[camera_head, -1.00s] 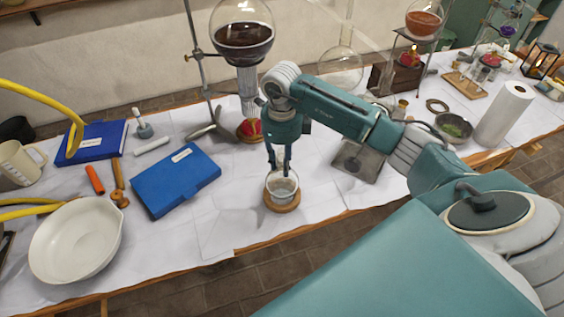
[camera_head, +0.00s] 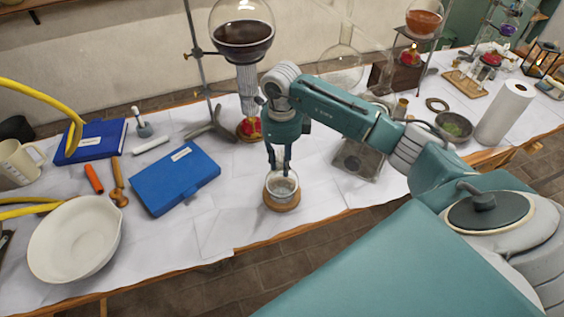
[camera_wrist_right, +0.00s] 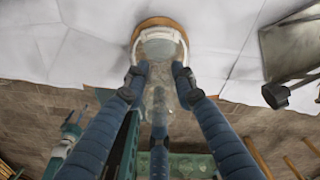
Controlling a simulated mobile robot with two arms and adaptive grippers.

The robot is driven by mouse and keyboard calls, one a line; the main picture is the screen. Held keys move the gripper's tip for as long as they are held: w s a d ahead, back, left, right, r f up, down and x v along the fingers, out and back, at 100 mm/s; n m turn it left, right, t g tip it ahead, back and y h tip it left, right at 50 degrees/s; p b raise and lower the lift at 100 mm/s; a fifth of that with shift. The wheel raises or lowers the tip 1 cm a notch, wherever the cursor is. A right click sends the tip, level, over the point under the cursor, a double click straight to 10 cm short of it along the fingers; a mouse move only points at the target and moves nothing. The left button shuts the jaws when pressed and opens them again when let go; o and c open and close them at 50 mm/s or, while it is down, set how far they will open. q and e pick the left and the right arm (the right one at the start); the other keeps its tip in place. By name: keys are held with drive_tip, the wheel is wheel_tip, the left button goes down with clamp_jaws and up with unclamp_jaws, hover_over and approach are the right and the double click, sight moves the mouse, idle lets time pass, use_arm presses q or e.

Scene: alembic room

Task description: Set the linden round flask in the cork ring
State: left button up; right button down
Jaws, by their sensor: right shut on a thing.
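The linden round flask (camera_head: 282,187) is a small clear glass flask with pale contents. It sits upright on the cork ring (camera_head: 284,203), near the front edge of the table. My right gripper (camera_head: 279,165) comes down from above and is shut on the flask's neck. In the right wrist view the flask (camera_wrist_right: 158,48) is between my fingertips (camera_wrist_right: 160,75), with the brown cork ring (camera_wrist_right: 157,22) around its base. How deep the flask rests in the ring is hard to tell. My left gripper is not in view.
A blue box (camera_head: 176,179) and a white dish (camera_head: 74,239) lie to the left. A large flask of dark liquid (camera_head: 243,33) hangs on a stand behind. A square metal plate (camera_head: 358,160) lies right of the ring. White cloth around the ring is clear.

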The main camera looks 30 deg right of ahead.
sight(282, 151)
drive_tip(key=shift+f+b, duration=1.05)
drive_tip(key=shift+b, duration=0.1)
idle(2.7)
drive_tip(key=c, duration=1.3)
unclamp_jaws()
drive_tip(key=shift+c, duration=0.2)
drive_tip(key=shift+r, duration=0.2)
drive_tip(key=shift+r+p, duration=2.2)
drive_tip(key=shift+r, duration=1.15)
drive_tip(key=shift+s+f, duration=0.1)
